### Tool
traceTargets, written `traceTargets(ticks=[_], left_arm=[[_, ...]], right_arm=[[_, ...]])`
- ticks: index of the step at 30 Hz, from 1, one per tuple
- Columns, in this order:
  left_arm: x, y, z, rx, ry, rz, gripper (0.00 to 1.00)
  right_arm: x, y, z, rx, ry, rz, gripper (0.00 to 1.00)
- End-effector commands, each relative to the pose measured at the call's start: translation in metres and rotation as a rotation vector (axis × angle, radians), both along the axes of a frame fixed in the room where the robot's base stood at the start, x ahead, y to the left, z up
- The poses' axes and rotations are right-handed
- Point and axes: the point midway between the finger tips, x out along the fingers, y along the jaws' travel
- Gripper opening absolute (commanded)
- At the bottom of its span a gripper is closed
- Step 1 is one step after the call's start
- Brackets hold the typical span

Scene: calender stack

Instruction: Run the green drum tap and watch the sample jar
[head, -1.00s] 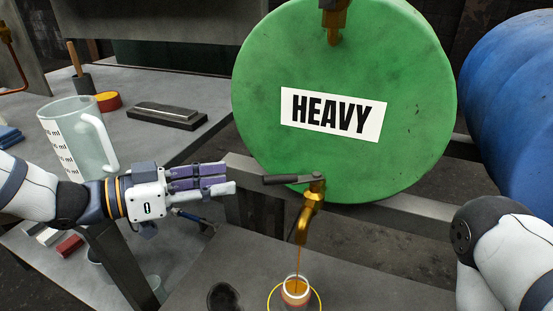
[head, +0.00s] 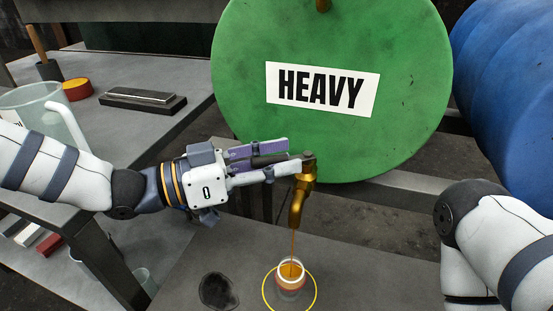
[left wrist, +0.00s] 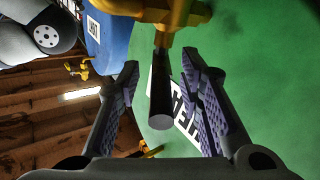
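The green drum (head: 400,110) is labelled HEAVY and also fills the right of the left wrist view (left wrist: 250,70). Its brass tap (head: 298,205) pours a thin amber stream into the sample jar (head: 291,282), which stands upright inside a yellow ring on the bench. Amber liquid shows in the jar; its exact level is hard to read. My left gripper (head: 283,160) is at the tap's dark lever handle (left wrist: 160,100). Its fingers are open on either side of the handle, with gaps visible in the left wrist view. My right gripper is out of view.
A blue drum (head: 510,90) stands at the right, beyond my right arm. The left bench holds a clear measuring jug (head: 62,120), a red tin (head: 77,89) and a sharpening block (head: 143,101).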

Motion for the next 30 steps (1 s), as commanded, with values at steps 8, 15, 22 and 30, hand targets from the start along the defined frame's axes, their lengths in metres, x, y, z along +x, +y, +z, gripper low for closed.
traceTargets(ticks=[8,15,22,30], left_arm=[[0.0001,0.0004,0.0000,0.000,0.000,0.000,0.04],[-0.0001,0.0005,0.0000,0.000,0.000,0.000,0.00],[-0.0001,0.0007,0.0000,0.001,0.000,0.000,0.00],[-0.0001,0.0015,-0.0001,0.001,0.000,-0.001,0.00]], right_arm=[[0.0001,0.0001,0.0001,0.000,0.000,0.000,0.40],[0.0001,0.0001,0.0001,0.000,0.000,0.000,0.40],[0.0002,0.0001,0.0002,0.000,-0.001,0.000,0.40],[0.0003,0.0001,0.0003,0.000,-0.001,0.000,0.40]])
